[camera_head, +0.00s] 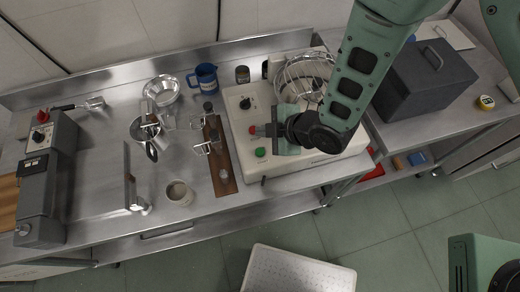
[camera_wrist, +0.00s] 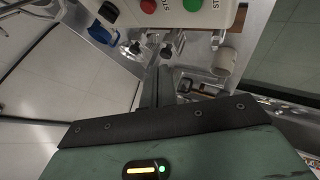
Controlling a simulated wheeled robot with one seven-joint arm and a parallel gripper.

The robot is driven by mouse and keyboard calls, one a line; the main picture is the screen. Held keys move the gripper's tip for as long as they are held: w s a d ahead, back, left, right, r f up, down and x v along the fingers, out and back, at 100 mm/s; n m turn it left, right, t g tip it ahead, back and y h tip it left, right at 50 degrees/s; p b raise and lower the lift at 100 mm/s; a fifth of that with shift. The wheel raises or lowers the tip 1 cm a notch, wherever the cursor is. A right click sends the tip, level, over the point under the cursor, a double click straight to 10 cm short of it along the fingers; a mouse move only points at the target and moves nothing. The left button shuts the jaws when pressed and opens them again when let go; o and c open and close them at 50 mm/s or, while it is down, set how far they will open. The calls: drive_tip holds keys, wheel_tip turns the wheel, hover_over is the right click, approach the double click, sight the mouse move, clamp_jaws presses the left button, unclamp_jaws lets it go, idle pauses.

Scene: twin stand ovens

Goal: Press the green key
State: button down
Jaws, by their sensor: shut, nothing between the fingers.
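The green key (camera_head: 260,152) is a round button on the front face of a cream-coloured machine (camera_head: 240,108). A red button (camera_head: 252,130) sits beside it. In the wrist view, the green key (camera_wrist: 192,4) shows at the top edge, right of the red button (camera_wrist: 148,6). My gripper (camera_head: 266,130) is in front of the machine, beside the red button in the head view. In the wrist view, its fingers (camera_wrist: 158,84) are shut together and empty, apart from the green key. I cannot tell the exact gap to the machine.
A wire whisk guard (camera_head: 305,76) is at the machine's back. Left of it, the steel counter (camera_head: 105,185) holds a wooden board (camera_head: 222,180), blue jug (camera_head: 204,78), bowls and metal tools. A dark box (camera_head: 425,75) stands to the right. A white tray (camera_head: 298,270) is below in front.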

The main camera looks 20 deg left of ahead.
sight(264, 153)
wheel_tip(264, 153, down, 8)
drive_tip(key=b, duration=0.4)
drive_tip(key=shift+r, duration=0.15)
drive_tip(key=shift+f+b, duration=0.35)
drive_tip(key=shift+b, duration=0.2)
drive_tip(key=shift+f, duration=0.1)
idle(1.3)
drive_tip(key=shift+f+b, duration=0.25)
drive_tip(key=shift+b, duration=0.3)
drive_tip(key=shift+f+b, duration=0.5)
idle(0.4)
drive_tip(key=shift+r, duration=0.1)
drive_tip(key=shift+r+p, duration=0.45)
drive_tip(key=shift+r, duration=0.35)
drive_tip(key=shift+r, duration=0.15)
